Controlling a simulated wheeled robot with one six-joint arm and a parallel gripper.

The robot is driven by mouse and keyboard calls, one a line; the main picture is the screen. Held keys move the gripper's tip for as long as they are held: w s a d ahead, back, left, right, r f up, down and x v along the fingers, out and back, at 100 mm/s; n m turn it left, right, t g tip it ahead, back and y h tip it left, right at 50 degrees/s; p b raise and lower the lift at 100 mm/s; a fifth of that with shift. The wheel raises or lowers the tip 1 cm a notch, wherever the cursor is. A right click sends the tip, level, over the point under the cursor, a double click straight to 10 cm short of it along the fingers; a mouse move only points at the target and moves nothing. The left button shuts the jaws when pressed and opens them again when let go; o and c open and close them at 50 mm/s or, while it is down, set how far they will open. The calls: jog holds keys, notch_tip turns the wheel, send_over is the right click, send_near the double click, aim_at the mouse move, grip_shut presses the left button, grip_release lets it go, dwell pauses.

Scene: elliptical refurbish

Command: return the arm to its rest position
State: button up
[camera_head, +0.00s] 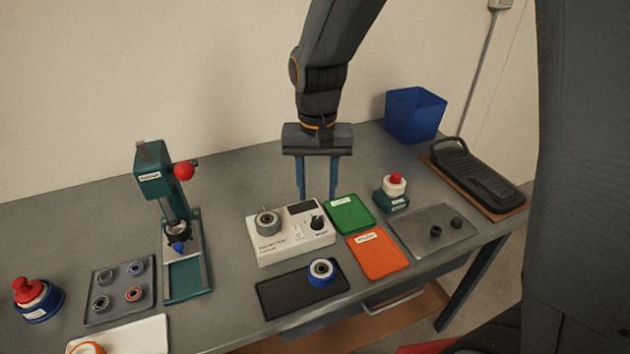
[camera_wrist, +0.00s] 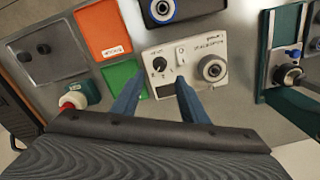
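My gripper (camera_head: 318,178) hangs from my arm above the back of the grey workbench (camera_head: 235,185), pointing down. Its two blue fingers are apart with nothing between them, and they also show spread in the wrist view (camera_wrist: 158,98). The fingertips are behind and over the white tester box (camera_head: 290,232), which carries a grey round part and a black knob. I cannot tell the exact height of the fingertips over the box. In the wrist view the tester box (camera_wrist: 184,62) lies just beyond the fingers.
Left of the box stand a green press (camera_head: 150,180) and a tray of rings (camera_head: 119,291). A black mat (camera_head: 285,293) holds a blue-rimmed part. Green (camera_head: 349,214) and orange (camera_head: 378,254) mats, a red-button device (camera_head: 394,190), a grey tray (camera_head: 440,217) and a blue bin (camera_head: 414,115) are right.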

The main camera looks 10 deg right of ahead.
jog(key=s+d+f+b, duration=0.2)
jog(key=s+d, duration=0.2)
jog(key=d, duration=0.2)
jog(key=s+d+f+n+t+b, duration=0.1)
jog(key=s+d+f+b, duration=0.1)
jog(key=d, duration=0.4)
jog(key=shift+s+d+f, duration=0.4)
jog(key=shift+s+f, duration=0.15)
jog(key=shift+s, duration=0.55)
